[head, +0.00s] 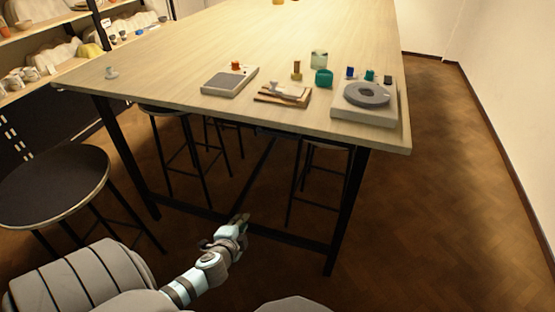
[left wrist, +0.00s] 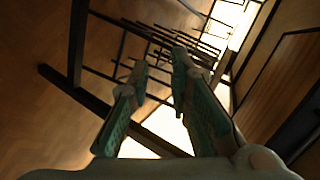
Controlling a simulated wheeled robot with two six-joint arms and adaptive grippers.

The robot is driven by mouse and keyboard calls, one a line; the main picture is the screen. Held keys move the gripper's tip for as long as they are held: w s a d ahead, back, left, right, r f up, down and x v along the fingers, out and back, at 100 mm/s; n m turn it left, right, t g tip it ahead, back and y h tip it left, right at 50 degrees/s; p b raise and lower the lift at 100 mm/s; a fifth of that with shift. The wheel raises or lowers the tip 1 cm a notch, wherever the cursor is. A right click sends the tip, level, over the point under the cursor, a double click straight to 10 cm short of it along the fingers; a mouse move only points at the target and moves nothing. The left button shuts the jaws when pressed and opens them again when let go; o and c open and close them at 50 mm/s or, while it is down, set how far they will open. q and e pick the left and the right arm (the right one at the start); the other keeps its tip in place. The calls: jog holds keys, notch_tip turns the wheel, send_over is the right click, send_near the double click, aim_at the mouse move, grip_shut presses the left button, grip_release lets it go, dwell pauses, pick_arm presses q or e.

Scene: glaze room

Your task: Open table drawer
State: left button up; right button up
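The long pale wooden table (head: 180,85) stands ahead on black legs. No drawer front or handle can be made out clearly in the head view; a dark strip (head: 278,133) shows under the near edge, too dim to identify. My left gripper (head: 240,220) is in front of the table, low and below its top, apart from it. In the left wrist view my left gripper (left wrist: 160,66) has its two green-lined fingers apart with nothing between them. A wooden panel with dark edges (left wrist: 285,75) shows at the right there; I cannot tell whether it is a drawer. My right gripper is out of view.
Black stools stand under the table, and a round dark stool (head: 55,185) stands at the left. A turntable (head: 366,98), a grey slab (head: 229,82) and small jars sit on the tabletop. A low black crossbar (head: 290,238) joins the legs. Floor at right is clear.

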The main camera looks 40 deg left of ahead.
pick_arm(q)
jog(key=w+r+m+t+b, duration=0.2)
jog(key=w+r+t+b, duration=0.15)
jog(key=r, duration=0.45)
jog(key=m+t+y+b, duration=0.1)
jog(key=m+t, duration=0.2)
jog(key=t, duration=0.1)
send_near(275, 135)
jog(key=x, duration=1)
jog(key=shift+w+a+f, duration=0.1)
jog(key=shift+w+a, duration=0.1)
grip_shut()
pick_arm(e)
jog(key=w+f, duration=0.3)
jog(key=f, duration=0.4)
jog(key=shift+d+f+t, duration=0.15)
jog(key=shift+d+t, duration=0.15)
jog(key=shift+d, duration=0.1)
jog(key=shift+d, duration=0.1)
